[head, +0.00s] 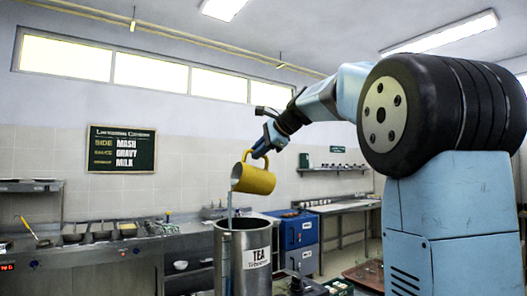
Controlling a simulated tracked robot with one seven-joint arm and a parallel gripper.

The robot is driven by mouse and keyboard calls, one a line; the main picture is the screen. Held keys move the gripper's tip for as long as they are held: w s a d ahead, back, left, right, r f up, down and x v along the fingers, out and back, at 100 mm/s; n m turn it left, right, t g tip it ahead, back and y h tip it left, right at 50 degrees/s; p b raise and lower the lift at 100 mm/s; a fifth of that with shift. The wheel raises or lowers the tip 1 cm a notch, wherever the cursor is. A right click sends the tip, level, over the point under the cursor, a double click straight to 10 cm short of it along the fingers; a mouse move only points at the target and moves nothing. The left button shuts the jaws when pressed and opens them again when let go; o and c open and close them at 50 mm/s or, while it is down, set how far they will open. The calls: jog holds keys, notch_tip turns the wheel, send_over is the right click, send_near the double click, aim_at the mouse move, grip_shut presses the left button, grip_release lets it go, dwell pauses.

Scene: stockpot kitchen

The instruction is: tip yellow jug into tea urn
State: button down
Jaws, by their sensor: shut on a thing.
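The yellow jug (257,180) is tilted with its mouth down to the left, above the tea urn. A thin pale stream (229,203) runs from its lip down toward the urn's open top. The tea urn (233,262) is a tall steel cylinder with a white label reading TEA, at the bottom centre. My gripper (262,150) is shut on the yellow jug, at its upper side near the handle. The fingertips are small and partly hidden against the jug. The inside of the urn is hidden from this view.
Blue cabinets (299,230) stand behind the urn to the right. A steel counter (105,262) with pans runs along the left wall. A wall shelf (335,169) is at the back. Small items lie low, right of the urn. The air left of the jug is clear.

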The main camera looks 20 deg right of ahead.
jog(key=shift+s+a+f+n+h, duration=0.25)
jog(key=shift+a+n+h, duration=0.15)
jog(key=shift+a, duration=0.3)
jog(key=shift+s+a+f+n+h, duration=0.2)
jog(key=shift+a+n+h, duration=0.15)
jog(key=shift+a, duration=0.3)
jog(key=s+a+n+t+h, duration=0.1)
jog(key=s+a+n+h, duration=0.1)
jog(key=a, duration=0.6)
jog(key=shift+s+r+n+t+h, duration=0.35)
jog(key=shift+n+h, duration=0.2)
jog(key=shift+h, duration=0.6)
dwell(0.9)
dwell(0.4)
